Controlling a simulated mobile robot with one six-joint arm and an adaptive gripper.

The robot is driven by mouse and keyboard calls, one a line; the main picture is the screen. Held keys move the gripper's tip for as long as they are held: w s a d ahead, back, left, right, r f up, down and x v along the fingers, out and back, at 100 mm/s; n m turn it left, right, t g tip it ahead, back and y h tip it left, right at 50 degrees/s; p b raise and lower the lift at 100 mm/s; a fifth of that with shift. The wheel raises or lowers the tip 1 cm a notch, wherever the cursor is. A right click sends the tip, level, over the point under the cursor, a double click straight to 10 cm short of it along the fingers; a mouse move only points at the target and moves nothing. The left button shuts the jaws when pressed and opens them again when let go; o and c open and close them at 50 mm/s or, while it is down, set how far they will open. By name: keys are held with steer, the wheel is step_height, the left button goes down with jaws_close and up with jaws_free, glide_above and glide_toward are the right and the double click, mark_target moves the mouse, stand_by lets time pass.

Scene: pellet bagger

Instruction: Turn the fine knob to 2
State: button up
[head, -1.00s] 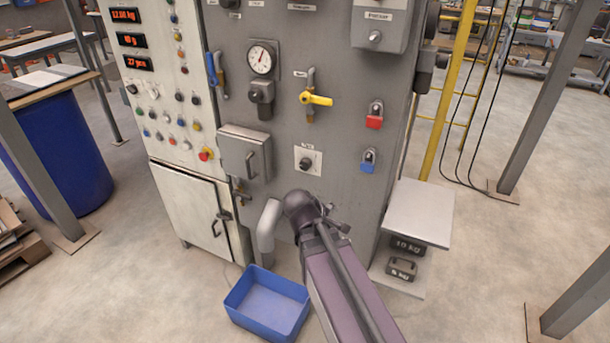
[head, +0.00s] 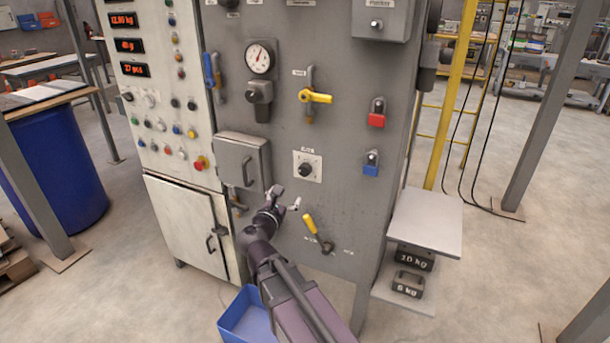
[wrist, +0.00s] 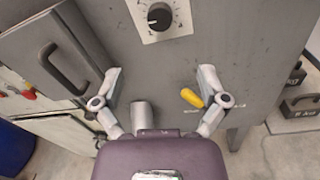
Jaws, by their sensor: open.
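The black rotary knob (head: 306,169) sits on a white square dial plate on the grey machine panel, under a small label too blurred to read. In the wrist view the knob (wrist: 160,17) is at the top edge, with its plate partly cut off. Its scale numbers are too small to read, so I cannot tell its setting. My gripper (head: 285,196) is open and empty, below and slightly left of the knob and apart from it. In the wrist view the gripper's fingers (wrist: 161,76) are spread wide, with the knob beyond and above them.
A grey box with a handle (head: 243,163) juts out left of the knob. A yellow-handled lever (head: 311,226) is below it, near my right finger in the wrist view. A yellow valve handle (head: 316,96) is above; red (head: 376,119) and blue (head: 371,169) padlocks are right.

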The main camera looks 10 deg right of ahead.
mark_target(304, 172)
stand_by(0.3)
steer(key=shift+x, duration=6.9)
steer(key=c, duration=1.1)
steer(key=shift+s+d, duration=0.1)
steer(key=shift+d, duration=0.1)
steer(key=shift+c, duration=0.2)
steer(key=shift+a, duration=0.1)
